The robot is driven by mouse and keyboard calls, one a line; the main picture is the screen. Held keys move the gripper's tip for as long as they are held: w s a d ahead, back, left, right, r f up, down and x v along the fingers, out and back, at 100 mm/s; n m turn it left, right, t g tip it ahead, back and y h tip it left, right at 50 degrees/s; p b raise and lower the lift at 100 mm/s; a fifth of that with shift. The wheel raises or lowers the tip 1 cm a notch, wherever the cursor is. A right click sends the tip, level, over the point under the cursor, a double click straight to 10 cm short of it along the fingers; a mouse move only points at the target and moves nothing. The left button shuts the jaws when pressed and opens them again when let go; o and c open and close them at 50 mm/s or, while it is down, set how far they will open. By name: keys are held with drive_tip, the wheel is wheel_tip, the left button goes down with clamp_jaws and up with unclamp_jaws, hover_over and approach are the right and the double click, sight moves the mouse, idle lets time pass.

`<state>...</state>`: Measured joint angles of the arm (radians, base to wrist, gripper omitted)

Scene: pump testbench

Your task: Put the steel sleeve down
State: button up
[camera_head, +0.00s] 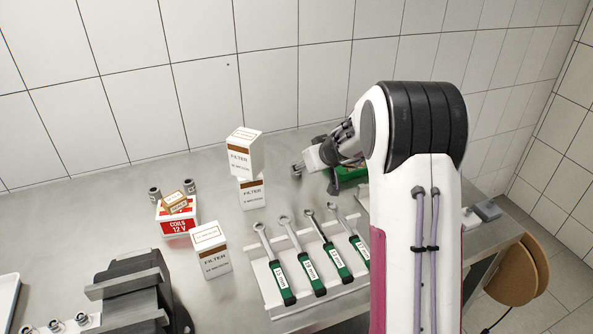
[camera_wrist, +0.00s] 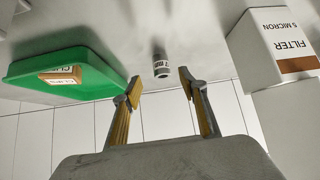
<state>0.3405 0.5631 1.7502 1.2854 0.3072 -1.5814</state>
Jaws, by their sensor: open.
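A small steel sleeve (camera_wrist: 161,67) with a white label shows in the wrist view, on the steel table. It lies between and just beyond the fingertips of my gripper (camera_wrist: 160,84), with visible gaps on both sides. The gripper is open and its yellow-padded fingers are spread and empty. In the head view my gripper (camera_head: 318,162) is low over the back of the table, partly hidden behind my arm. A small grey piece shows by its tip there; I cannot tell whether it is the sleeve or a finger.
A green tray (camera_wrist: 65,82) with a small box lies to one side of the sleeve, stacked filter boxes (camera_head: 250,193) to the other. Several wrenches (camera_head: 323,268) lie on a rack in front. A coil box (camera_head: 176,222) and two small steel cylinders (camera_head: 155,193) stand left.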

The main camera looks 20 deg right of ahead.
drive_tip(key=shift+w+f, duration=0.1)
drive_tip(key=shift+x, duration=1.15)
drive_tip(key=shift+w+a, duration=0.1)
drive_tip(key=shift+x, duration=2.55)
drive_tip(key=shift+w+r, duration=0.15)
drive_tip(key=shift+r, duration=0.05)
clamp_jaws()
